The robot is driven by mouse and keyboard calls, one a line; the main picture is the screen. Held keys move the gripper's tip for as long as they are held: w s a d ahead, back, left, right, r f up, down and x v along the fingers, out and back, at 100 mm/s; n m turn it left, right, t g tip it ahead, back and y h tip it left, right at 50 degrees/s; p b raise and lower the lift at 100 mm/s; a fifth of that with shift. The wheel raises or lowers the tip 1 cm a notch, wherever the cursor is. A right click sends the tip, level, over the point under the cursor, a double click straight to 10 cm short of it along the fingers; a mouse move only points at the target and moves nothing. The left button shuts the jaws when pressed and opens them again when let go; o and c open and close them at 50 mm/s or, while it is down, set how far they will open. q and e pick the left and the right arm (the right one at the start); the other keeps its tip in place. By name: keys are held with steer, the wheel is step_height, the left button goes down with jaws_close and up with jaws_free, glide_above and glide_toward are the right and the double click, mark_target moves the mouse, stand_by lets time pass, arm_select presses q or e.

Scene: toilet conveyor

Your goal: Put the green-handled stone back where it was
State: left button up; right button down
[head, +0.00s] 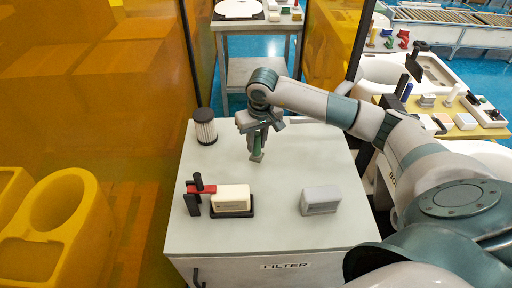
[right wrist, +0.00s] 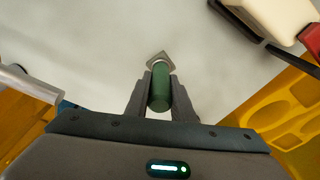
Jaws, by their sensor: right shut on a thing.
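The green-handled stone shows in the right wrist view, with its green handle (right wrist: 160,90) between the fingers of my right gripper (right wrist: 160,100). A small grey, diamond-shaped end (right wrist: 159,60) sticks out beyond the handle. In the head view, my right gripper (head: 257,150) is over the back middle of the white cabinet top (head: 270,235), shut on the green handle. Whether the stone's end touches the top is unclear. My left gripper is in neither view.
A black-and-white cylindrical filter (head: 205,127) stands at the back left. A cream block (head: 231,198) sits in a black tray beside a red-and-black clamp (head: 196,190). A grey block (head: 320,200) lies at the right. The cabinet's front middle is clear. Yellow panels stand left.

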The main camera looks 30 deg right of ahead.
mark_target(256, 151)
stand_by(0.3)
steer(key=shift+f+p, duration=0.45)
steer(key=shift+f, duration=0.05)
steer(key=shift+f+p, duration=0.75)
steer(key=shift+f, duration=0.75)
steer(key=shift+f, duration=0.15)
steer(key=c, duration=1.5)
jaws_free()
steer(key=shift+c, duration=0.2)
steer(key=shift+r, duration=0.2)
